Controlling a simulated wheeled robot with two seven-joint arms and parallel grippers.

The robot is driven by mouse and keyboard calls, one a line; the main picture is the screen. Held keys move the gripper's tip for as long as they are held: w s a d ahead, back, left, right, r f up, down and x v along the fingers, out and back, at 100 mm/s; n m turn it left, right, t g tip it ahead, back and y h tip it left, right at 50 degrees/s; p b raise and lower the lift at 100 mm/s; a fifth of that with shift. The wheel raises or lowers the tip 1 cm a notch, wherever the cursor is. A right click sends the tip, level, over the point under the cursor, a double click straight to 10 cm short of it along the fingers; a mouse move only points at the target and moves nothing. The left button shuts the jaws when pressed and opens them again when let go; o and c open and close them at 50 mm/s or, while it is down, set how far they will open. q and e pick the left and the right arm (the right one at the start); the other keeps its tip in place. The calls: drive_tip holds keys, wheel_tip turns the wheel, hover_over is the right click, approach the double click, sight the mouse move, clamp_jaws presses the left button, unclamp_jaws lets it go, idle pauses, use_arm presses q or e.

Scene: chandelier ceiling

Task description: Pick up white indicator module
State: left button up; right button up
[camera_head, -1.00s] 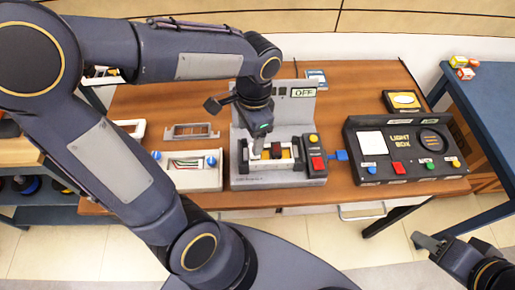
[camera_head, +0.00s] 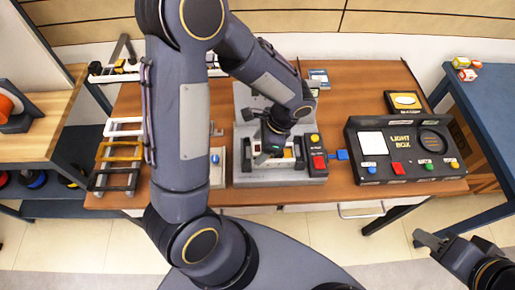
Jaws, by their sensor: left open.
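My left gripper (camera_head: 264,158) is over the grey test station (camera_head: 247,179), pointing down at its slot and open. A small part with white and orange areas (camera_head: 288,153) sits in the slot, partly hidden by the gripper; I cannot tell whether they touch. A white frame-shaped piece (camera_head: 124,128) lies at the left of the table, above a yellow-brown one (camera_head: 121,151) and a black one (camera_head: 114,180). I cannot tell which white piece is the indicator module. My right gripper (camera_head: 430,239) is at the lower right, away from the table; its jaw gap is unclear.
The black light box (camera_head: 405,174) stands right of the station, with a yellow-topped box (camera_head: 404,101) behind it. A white box with a blue knob (camera_head: 216,168) is mostly behind my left arm. A blue table (camera_head: 487,98) stands at the right.

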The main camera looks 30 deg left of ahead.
use_arm(q)
drive_tip(key=shift+f, duration=0.15)
drive_tip(key=c, duration=1.1)
drive_tip(key=shift+o, duration=0.2)
